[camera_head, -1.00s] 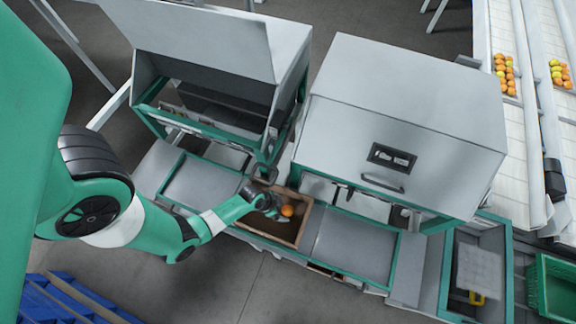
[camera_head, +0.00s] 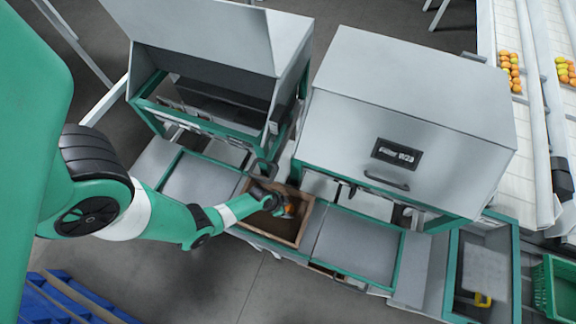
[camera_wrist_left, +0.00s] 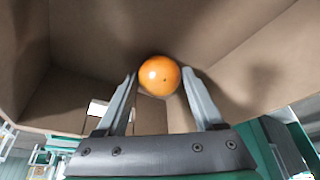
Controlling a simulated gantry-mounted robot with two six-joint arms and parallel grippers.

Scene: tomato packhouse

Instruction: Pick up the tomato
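An orange tomato (camera_head: 289,209) lies in a brown box (camera_head: 303,222) in the middle of the head view. In the left wrist view the tomato (camera_wrist_left: 160,76) shows whole, round and smooth, at the tips of my left gripper. My left gripper (camera_head: 282,207) reaches into the box from the left. In the left wrist view its two fingers (camera_wrist_left: 160,84) are apart, one on each side of the tomato's near part. I cannot tell whether either fingertip touches it. My right gripper is not in view.
The box walls (camera_wrist_left: 230,75) stand close around the gripper. Grey trays (camera_head: 357,245) lie beside the box. Two grey machines, one with a raised lid (camera_head: 190,35), stand behind. A conveyor with fruit (camera_head: 511,72) and a green crate (camera_head: 556,285) are at the right.

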